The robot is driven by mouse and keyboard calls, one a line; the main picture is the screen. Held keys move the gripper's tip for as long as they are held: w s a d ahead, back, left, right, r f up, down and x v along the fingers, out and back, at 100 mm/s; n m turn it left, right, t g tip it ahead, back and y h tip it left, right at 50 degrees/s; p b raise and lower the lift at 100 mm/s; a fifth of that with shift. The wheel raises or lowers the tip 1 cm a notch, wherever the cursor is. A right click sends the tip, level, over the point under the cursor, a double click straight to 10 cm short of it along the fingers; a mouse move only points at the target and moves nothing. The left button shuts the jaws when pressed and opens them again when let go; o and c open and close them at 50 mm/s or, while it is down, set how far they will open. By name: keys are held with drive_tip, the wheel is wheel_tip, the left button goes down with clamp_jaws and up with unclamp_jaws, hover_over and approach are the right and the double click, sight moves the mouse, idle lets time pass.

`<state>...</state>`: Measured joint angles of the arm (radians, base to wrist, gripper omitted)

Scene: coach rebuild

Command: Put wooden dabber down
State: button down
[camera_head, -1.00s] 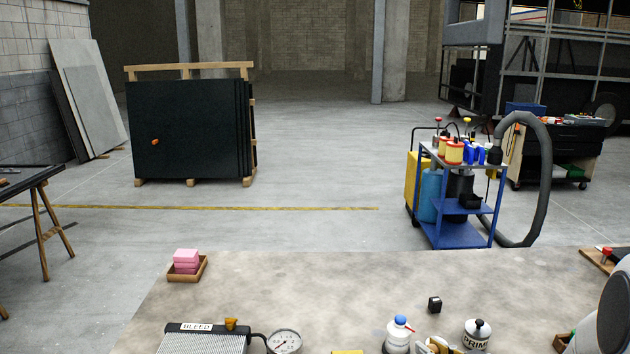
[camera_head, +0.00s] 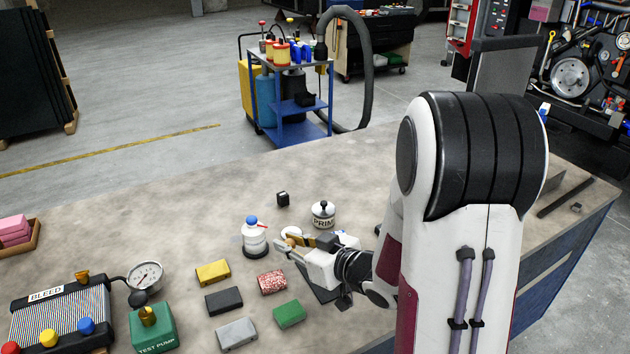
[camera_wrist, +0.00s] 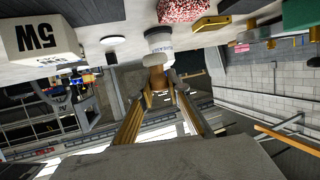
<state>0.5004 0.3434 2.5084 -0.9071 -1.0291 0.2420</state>
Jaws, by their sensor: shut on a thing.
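The wooden dabber (camera_wrist: 158,78) is a short brown piece held between the fingertips of my gripper (camera_wrist: 160,84) in the wrist view. In the head view, my gripper (camera_head: 287,246) is low over the workbench (camera_head: 200,225), and the dabber (camera_head: 291,241) shows only as a small tan spot at its tips. I cannot tell whether it touches the bench. A white bottle with a blue cap (camera_head: 255,238) stands just left of my gripper. A small white disc (camera_head: 291,231) is right behind the fingertips.
A white primer pot (camera_head: 323,215) and a black cube (camera_head: 283,199) stand behind my gripper. Yellow (camera_head: 213,272), black (camera_head: 224,300), red-speckled (camera_head: 271,282), green (camera_head: 289,314) and grey (camera_head: 236,333) blocks lie in front and left.

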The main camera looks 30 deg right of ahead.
drive_tip(key=w+d+r+n+g+y, duration=0.1)
drive_tip(key=w+d+r, duration=0.2)
drive_tip(key=w+d, duration=0.35)
drive_tip(key=w+d+r+n+y, duration=0.1)
drive_tip(key=w+d+r, duration=0.2)
drive_tip(key=w+d, duration=0.5)
drive_tip(key=d, duration=0.5)
drive_tip(key=w+d+f+n+y, duration=0.1)
drive_tip(key=w+d, duration=0.2)
drive_tip(key=d, duration=0.4)
drive_tip(key=shift+d+g+y, duration=0.25)
drive_tip(key=shift+g+y, duration=0.05)
drive_tip(key=shift+w+f, duration=0.1)
drive_tip(key=shift+f, duration=3.15)
drive_tip(key=shift+f, duration=1.85)
